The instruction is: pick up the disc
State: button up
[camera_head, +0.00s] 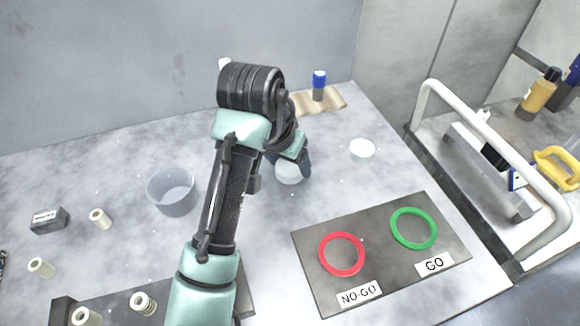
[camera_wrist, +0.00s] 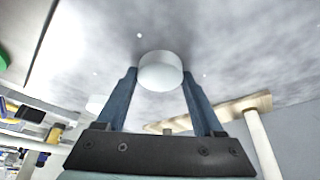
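The task's disc is a thick white round piece. In the wrist view the disc (camera_wrist: 160,73) sits at the tips of my two blue fingers, between them, and its edges look very close to both. I cannot tell whether they touch. My gripper (camera_wrist: 160,70) has its fingers spread apart. In the head view the disc (camera_head: 288,174) shows on the marbled worktop, just below my gripper (camera_head: 304,168), whose fingers are partly hidden there. A second white disc (camera_head: 361,150) lies flat on the worktop to the right, clear of my gripper.
A dark plate (camera_head: 385,285) at the front right bears a red NO-GO ring (camera_head: 321,255) and a green GO ring (camera_head: 393,228). A translucent cup (camera_head: 171,192) stands left of my arm. A blue-capped bottle (camera_head: 319,82) stands behind. A railed tray (camera_head: 424,100) bounds the right.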

jog(key=c, duration=0.9)
